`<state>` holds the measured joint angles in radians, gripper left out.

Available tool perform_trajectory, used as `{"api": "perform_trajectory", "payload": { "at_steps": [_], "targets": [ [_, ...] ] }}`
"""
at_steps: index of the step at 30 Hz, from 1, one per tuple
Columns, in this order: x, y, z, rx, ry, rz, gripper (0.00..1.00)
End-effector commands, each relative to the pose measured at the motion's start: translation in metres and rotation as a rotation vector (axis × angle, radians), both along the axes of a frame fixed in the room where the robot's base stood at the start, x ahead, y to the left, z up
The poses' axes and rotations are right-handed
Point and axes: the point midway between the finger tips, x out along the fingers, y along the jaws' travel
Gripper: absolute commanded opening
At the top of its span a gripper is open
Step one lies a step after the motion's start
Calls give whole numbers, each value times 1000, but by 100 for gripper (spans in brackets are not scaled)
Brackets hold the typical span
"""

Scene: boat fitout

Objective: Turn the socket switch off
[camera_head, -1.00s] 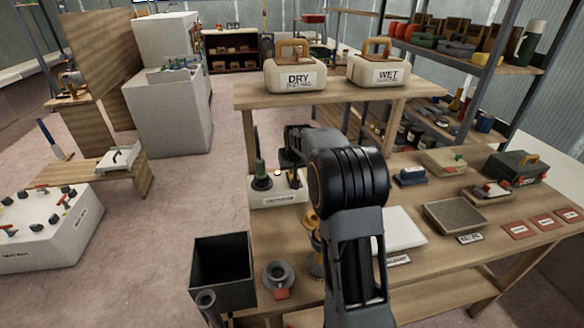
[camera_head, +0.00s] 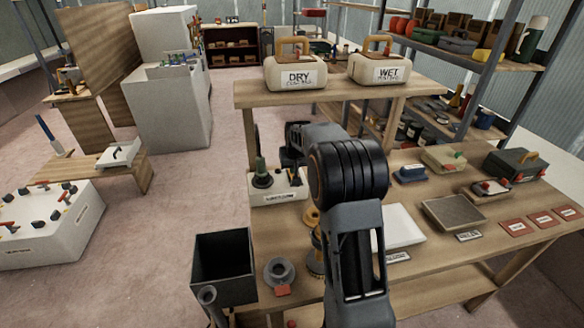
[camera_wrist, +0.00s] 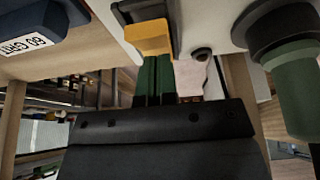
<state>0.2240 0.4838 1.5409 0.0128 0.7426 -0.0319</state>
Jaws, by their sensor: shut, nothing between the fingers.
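The white socket box (camera_head: 272,197), with a label on its front, stands at the left end of the bench. A green plug on a dark round base (camera_head: 261,177) rises from its left part; in the wrist view the green plug (camera_wrist: 297,92) is at the right. An orange-yellow switch lever (camera_wrist: 148,37) shows in the wrist view on a dark mount. My gripper (camera_wrist: 153,78) is shut and empty, its green fingertips together right at the lever. I cannot tell whether they touch it. In the head view my gripper (camera_head: 291,172) is over the box's right part.
A shelf above the bench holds the DRY can (camera_head: 297,73) and the WET can (camera_head: 383,69). A dark bin (camera_head: 223,265) stands beside the bench's left end. A grey ring-shaped part (camera_head: 279,271) and a white board (camera_head: 398,228) lie on the bench nearer me.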

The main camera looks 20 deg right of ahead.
Motion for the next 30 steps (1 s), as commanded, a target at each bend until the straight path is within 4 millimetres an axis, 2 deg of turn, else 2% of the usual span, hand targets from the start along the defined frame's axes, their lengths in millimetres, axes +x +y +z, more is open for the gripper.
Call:
{"api": "perform_trajectory", "payload": {
  "at_steps": [10, 14, 17, 30],
  "targets": [
    [-2, 2, 0, 1, 3, 2, 0],
    [-4, 2, 6, 0, 1, 2, 0],
    [-8, 3, 19, 0, -2, 2, 0],
    [-38, 8, 98, -1, -2, 1, 0]
  ]
}}
